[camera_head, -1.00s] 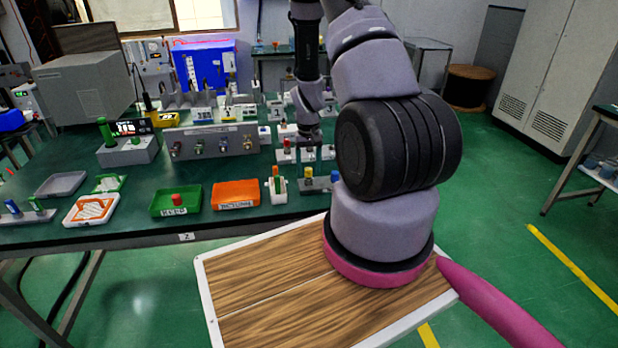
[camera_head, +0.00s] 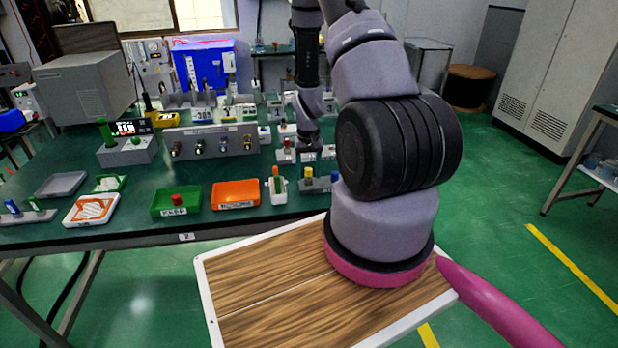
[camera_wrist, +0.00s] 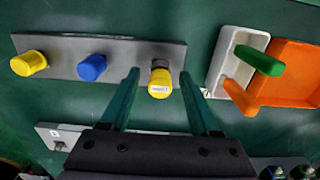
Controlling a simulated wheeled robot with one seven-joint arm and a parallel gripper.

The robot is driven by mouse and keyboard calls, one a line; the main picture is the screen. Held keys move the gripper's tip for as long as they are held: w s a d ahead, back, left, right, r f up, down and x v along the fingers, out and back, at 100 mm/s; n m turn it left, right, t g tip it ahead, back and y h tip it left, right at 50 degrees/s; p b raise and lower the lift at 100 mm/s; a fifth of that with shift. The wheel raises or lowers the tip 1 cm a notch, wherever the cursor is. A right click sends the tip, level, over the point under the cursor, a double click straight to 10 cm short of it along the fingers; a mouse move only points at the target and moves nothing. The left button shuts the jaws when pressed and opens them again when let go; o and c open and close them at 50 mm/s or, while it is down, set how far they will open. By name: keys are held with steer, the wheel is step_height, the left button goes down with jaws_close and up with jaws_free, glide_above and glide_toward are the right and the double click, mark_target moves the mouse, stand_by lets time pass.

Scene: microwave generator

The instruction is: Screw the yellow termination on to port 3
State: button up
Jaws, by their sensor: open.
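A yellow termination (camera_head: 308,172) with a small label stands in a grey rack (camera_head: 315,186) at the table's front edge, next to a blue one (camera_head: 335,176). In the wrist view the labelled yellow termination (camera_wrist: 160,84) lies between the fingers of my open gripper (camera_wrist: 159,75), with a gap on each side. The rack (camera_wrist: 122,62) also carries a blue piece (camera_wrist: 92,67) and another yellow piece (camera_wrist: 28,63). The panel with several ports (camera_head: 212,143) stands further back on the left; its port numbers are too small to read. My fingertips are hard to make out in the head view.
A white holder (camera_head: 277,192) with green and orange handles sits beside the rack. The orange tray (camera_head: 236,194) and green tray (camera_head: 176,200) lie further left. Small blocks (camera_head: 286,153) stand behind the rack. Green table surface is bare in front of the panel.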

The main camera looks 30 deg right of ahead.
mark_target(308, 169)
stand_by(0.3)
jaws_close()
stand_by(1.2)
steer(key=shift+r, duration=0.15)
steer(key=shift+r, duration=2.85)
